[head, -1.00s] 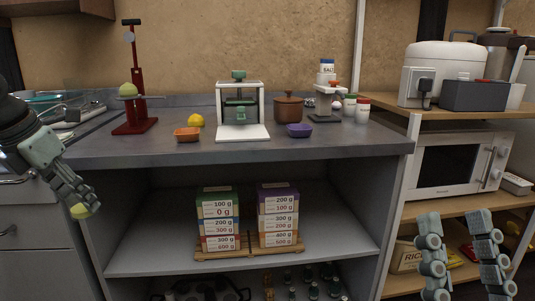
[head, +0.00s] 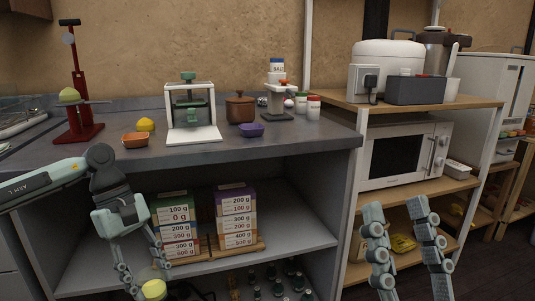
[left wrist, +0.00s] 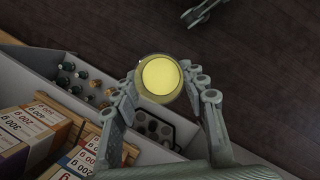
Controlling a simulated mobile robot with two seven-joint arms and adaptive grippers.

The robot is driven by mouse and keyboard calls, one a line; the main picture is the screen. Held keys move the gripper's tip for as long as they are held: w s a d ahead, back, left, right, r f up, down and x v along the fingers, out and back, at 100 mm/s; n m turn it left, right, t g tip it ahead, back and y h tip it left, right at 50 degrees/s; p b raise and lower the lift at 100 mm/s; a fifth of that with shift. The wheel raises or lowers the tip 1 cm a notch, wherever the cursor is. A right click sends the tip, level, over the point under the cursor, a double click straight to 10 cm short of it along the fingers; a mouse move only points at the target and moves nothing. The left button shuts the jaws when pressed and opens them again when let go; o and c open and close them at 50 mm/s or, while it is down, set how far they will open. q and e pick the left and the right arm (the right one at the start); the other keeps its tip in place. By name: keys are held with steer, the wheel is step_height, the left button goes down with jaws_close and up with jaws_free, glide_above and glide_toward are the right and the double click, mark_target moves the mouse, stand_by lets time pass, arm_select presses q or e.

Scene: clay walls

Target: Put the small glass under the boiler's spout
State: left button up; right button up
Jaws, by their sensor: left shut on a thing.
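A small glass with yellow contents (head: 154,289) is held low in front of the counter. It also shows in the left wrist view (left wrist: 160,78), seen from above, between the fingers. My left gripper (head: 146,283) is shut on it. My right gripper (head: 396,212) is open and empty, in front of the shelf rack at the right. A dark metallic urn (head: 446,52), which looks like the boiler, stands on the rack's top shelf, behind a grey box (head: 416,91). Its spout cannot be made out.
A white cooker (head: 388,56) stands left of the urn, and a microwave (head: 402,155) is below. The counter (head: 290,140) holds a press (head: 191,112), bowls, a brown pot and a red stand. Weight boxes (head: 180,228) fill part of its shelf. Dark floor is open at the right.

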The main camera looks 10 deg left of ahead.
arm_select(q)
steer(key=d+m+g+y, duration=0.2)
steer(key=d+m+y, duration=0.2)
steer(key=d+m, duration=0.65)
arm_select(e)
steer(key=w+f+g+h+p, duration=0.3)
steer(key=w+f+g+p, duration=0.25)
steer(key=w+f, duration=0.4)
steer(key=d+f+g+h+p, duration=0.1)
steer(key=d+f+g+p, duration=0.15)
steer(key=f, duration=0.45)
steer(key=d+f+g+h+p, duration=0.15)
steer(key=f+g, duration=0.25)
steer(key=f, duration=0.4)
arm_select(q)
step_height(320, 180, up, 12)
steer(key=a+m+p, duration=0.1)
steer(key=m+p, duration=0.1)
steer(key=p, duration=0.3)
steer(key=shift+w+a+f, duration=0.15)
steer(key=shift+w+a, duration=0.1)
steer(key=shift+w, duration=0.15)
arm_select(e)
steer(key=s+d+f+m+g+h, duration=0.1)
steer(key=s+d+f+g+h, duration=0.3)
steer(key=s+d+f+g, duration=0.7)
steer(key=s+d+f, duration=0.2)
steer(key=s+f, duration=0.3)
steer(key=shift+s+m, duration=0.2)
steer(key=shift+m, duration=0.1)
